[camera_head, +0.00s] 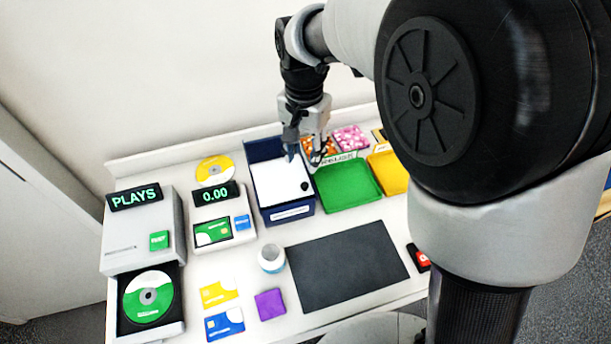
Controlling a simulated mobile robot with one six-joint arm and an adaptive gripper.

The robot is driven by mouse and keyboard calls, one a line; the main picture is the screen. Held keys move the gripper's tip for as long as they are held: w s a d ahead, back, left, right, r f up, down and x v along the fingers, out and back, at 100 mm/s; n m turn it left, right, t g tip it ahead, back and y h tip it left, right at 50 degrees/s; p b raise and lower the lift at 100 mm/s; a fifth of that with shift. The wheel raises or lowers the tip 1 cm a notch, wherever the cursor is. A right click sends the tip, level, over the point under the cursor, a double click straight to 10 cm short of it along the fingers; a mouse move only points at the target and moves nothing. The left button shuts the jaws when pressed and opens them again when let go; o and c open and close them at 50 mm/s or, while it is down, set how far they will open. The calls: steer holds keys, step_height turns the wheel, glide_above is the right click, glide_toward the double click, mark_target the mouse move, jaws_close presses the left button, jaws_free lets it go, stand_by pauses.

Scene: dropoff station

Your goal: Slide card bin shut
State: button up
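A dark blue box (287,217) with a pale label on its front stands at the middle back of the counter; I take it to be the card bin. A white panel (275,185) with a small black knob near its right side lies across its top. A dark blue strip shows behind the panel, and I cannot tell whether that is an opening or the back wall. My gripper (304,158) points down over the bin's back right part. Its fingers are spread with nothing seen between them. I cannot tell whether a fingertip touches the panel.
A green tray (347,183) and a yellow tray (388,172) stand right of the bin. A tape roll (271,257), loose cards and a dark mat (347,264) lie in front.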

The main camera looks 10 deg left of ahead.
mark_target(305, 184)
step_height(305, 184, down, 10)
steer(key=b, duration=0.3)
steer(key=shift+f, duration=0.2)
jaws_close()
stand_by(0.6)
